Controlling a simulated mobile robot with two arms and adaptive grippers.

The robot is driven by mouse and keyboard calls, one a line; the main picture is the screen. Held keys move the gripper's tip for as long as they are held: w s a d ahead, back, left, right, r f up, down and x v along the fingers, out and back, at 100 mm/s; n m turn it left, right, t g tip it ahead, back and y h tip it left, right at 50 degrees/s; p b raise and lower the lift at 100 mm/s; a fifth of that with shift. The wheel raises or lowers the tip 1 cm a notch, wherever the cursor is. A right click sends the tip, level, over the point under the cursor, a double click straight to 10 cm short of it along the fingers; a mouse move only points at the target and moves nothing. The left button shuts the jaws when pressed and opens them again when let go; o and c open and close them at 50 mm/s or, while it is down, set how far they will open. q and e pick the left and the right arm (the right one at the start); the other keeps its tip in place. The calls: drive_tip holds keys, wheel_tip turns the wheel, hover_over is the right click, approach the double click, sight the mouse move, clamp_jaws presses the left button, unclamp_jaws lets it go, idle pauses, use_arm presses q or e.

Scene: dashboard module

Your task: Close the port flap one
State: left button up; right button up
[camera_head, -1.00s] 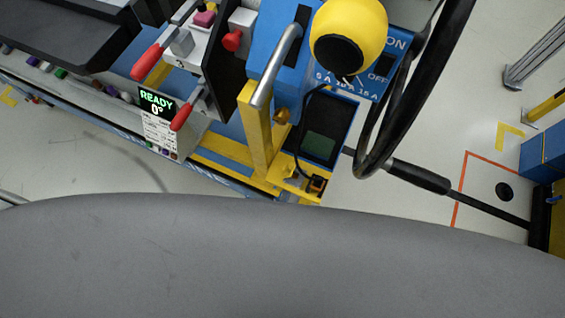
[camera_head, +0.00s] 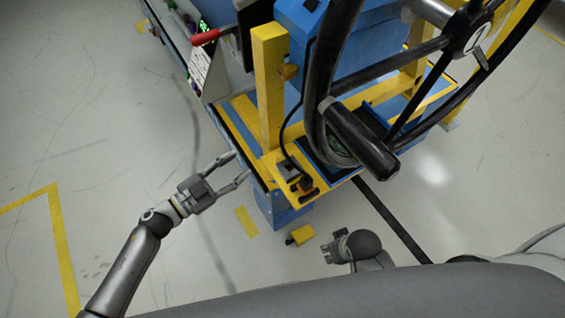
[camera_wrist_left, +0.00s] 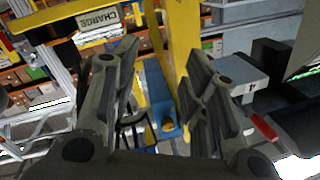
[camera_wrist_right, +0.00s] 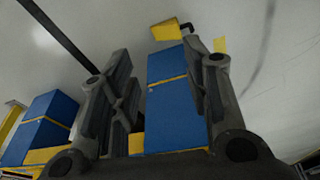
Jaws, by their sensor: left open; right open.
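The port flap is too small to tell apart for certain. A small port block (camera_head: 303,186) with a black and orange fitting sits at the front corner of the yellow frame (camera_head: 270,100), with a black cable beside it. A small grey plate lies just behind the block. My left gripper (camera_head: 240,165) is open and empty, left of the port block and apart from it, by the bench's left edge. Its open fingers also show in the left wrist view (camera_wrist_left: 165,70). My right gripper (camera_head: 328,252) is low in front of the bench, open and empty in the right wrist view (camera_wrist_right: 158,75).
A black steering wheel (camera_head: 362,140) overhangs the bench right of the port block. A small yellow block (camera_head: 303,234) shows near the right gripper. The floor at left is clear.

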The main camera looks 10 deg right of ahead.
sight(281, 153)
use_arm(q)
drive_tip(key=d+m+g, duration=0.1)
drive_tip(key=d, duration=0.2)
drive_tip(key=d+r+m+g+h+b, duration=0.1)
drive_tip(key=d, duration=0.3)
drive_tip(key=d+b, duration=0.1)
drive_tip(key=d, duration=0.3)
drive_tip(key=shift+w+d+r+m+g+h, duration=0.1)
drive_tip(key=shift+w+r+m+g+h, duration=0.2)
drive_tip(key=shift+w+r+m+g, duration=0.1)
drive_tip(key=shift+w+d, duration=0.2)
drive_tip(key=shift+d, duration=0.4)
use_arm(e)
drive_tip(key=w+v, duration=0.1)
drive_tip(key=v, duration=0.6)
drive_tip(key=shift+w+r, duration=0.2)
drive_tip(key=shift+w, duration=0.25)
